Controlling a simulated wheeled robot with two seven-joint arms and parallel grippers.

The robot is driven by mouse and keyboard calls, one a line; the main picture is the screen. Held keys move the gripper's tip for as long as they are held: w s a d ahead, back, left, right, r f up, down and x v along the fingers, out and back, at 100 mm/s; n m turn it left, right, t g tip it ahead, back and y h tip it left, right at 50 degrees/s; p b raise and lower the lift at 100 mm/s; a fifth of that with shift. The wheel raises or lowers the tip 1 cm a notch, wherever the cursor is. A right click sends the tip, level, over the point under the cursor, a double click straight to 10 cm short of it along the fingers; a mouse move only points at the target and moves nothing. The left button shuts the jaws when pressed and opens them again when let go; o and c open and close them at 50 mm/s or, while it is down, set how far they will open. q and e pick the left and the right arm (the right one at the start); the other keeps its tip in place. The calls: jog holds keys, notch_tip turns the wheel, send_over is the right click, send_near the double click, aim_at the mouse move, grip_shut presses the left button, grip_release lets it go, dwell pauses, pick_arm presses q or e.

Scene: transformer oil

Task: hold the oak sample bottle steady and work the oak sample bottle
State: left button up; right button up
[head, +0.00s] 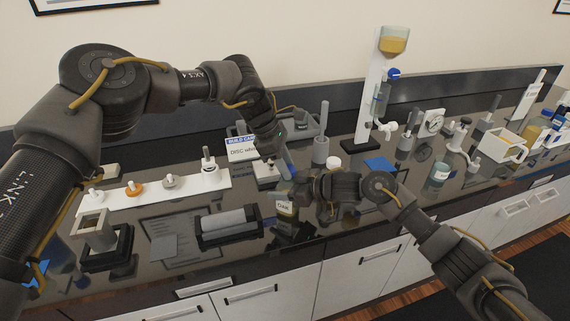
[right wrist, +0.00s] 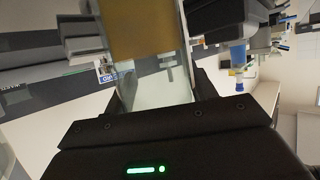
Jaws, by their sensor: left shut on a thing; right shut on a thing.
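The oak sample bottle (head: 284,209), with a dark-lettered label, stands out over the front part of the bench in the head view. In the right wrist view the clear bottle (right wrist: 145,38) fills the upper middle, with amber oil inside. My right gripper (head: 297,198) reaches it from the right and is shut on it; its fingers (right wrist: 160,92) lie on either side of the glass. My left gripper (head: 284,166) comes down from above and is shut at the bottle's upper end. The exact contact there is hidden by the grippers.
A white strip with several knobbed parts (head: 150,196) and a dark cradle with a grey roller (head: 229,224) lie to the left. A tall white stand with an oil vessel (head: 388,85) rises behind. A small jar (head: 439,175) and more glassware crowd the right.

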pick_arm(q)
jog(key=shift+s+f, duration=0.15)
jog(key=shift+f, duration=0.05)
pick_arm(e)
jog(key=shift+a+r, duration=0.15)
jog(key=shift+r, duration=0.25)
dwell(0.8)
